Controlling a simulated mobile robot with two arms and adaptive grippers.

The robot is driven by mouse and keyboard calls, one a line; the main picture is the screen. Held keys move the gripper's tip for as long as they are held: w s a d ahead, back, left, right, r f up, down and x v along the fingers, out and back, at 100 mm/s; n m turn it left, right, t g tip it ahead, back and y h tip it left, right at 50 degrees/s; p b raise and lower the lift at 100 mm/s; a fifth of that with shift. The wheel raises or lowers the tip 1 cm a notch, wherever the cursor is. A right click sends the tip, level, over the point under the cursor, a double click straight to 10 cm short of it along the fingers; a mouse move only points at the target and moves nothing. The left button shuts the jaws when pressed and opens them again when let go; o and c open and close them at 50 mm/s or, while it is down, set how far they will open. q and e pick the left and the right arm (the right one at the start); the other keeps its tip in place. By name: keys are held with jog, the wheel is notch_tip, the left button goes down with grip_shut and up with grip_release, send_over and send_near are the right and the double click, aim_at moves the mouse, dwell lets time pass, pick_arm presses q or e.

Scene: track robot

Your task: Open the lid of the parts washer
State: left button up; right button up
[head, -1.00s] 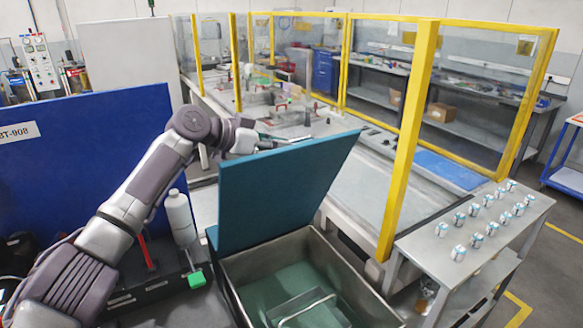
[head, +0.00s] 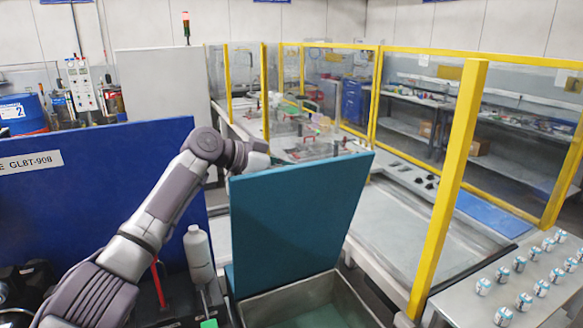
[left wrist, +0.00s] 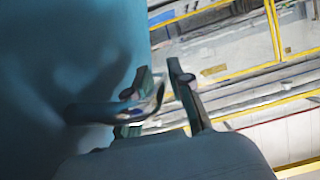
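The lid (head: 295,215) of the parts washer is a teal panel. It stands raised at a steep angle at the back of the washer's metal basin (head: 275,296), whose inside is partly in view. My right gripper is not in view.
A white bottle (head: 198,255) stands left of the washer. A blue panel (head: 90,180) is behind my left arm. A yellow-framed fence post (head: 450,190) rises at the right, beside a table (head: 540,270) with several small cans.

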pick_arm(q)
jog(key=shift+o, duration=0.8)
jog(key=shift+w, duration=0.1)
jog(key=shift+a+r, duration=0.1)
jog(key=shift+r, duration=0.15)
jog(key=v, duration=1.1)
jog(key=shift+s+a, duration=0.2)
jog(key=shift+a, duration=0.15)
